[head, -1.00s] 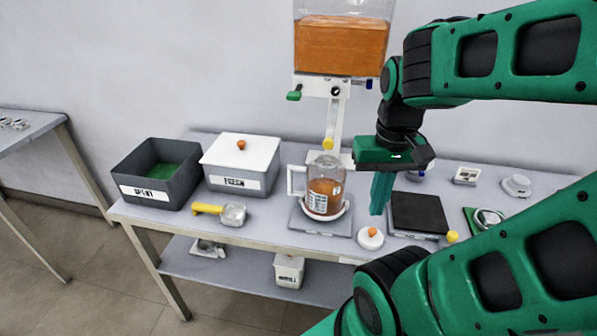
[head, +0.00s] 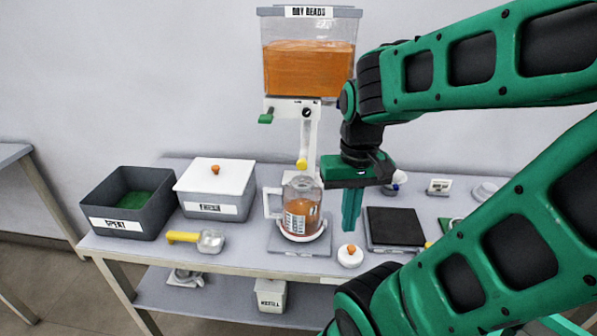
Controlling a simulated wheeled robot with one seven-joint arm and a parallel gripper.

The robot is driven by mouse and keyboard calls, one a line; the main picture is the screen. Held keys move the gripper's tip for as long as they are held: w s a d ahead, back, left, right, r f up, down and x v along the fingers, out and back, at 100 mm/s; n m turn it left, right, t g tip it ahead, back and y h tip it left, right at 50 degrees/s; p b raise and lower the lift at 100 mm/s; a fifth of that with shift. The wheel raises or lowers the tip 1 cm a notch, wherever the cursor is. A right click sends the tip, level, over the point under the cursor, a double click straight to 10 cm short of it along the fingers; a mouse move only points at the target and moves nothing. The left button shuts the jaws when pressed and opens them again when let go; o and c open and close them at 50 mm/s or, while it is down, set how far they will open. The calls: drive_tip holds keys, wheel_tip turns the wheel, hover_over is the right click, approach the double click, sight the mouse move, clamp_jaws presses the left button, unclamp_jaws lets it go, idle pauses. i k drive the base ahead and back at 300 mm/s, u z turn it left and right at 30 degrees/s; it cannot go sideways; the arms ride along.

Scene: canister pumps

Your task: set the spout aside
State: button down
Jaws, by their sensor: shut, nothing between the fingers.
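A hopper of orange beads (head: 308,70) labelled "DRY BEADS" stands at the back of the table. Below it a pale spout (head: 309,135) with a yellow end (head: 301,164) hangs down above and behind a clear jug (head: 300,205). A green handle (head: 266,118) sticks out left of the spout's top. The jug holds orange contents and stands on a grey pad (head: 285,247). My gripper (head: 350,224) is shut and empty, pointing down just right of the jug and apart from the spout. My gripper's body is near the spout's right side in the picture.
A small white lid with an orange knob (head: 350,256) lies below my fingers. A dark flat pad (head: 395,228) is to the right. A yellow-handled scoop (head: 197,239), an open grey bin (head: 128,202) and a white-lidded bin (head: 216,190) stand left.

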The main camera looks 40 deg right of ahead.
sight(301, 164)
drive_tip(key=u, duration=0.25)
drive_tip(key=k, duration=1.05)
drive_tip(key=u, duration=0.5)
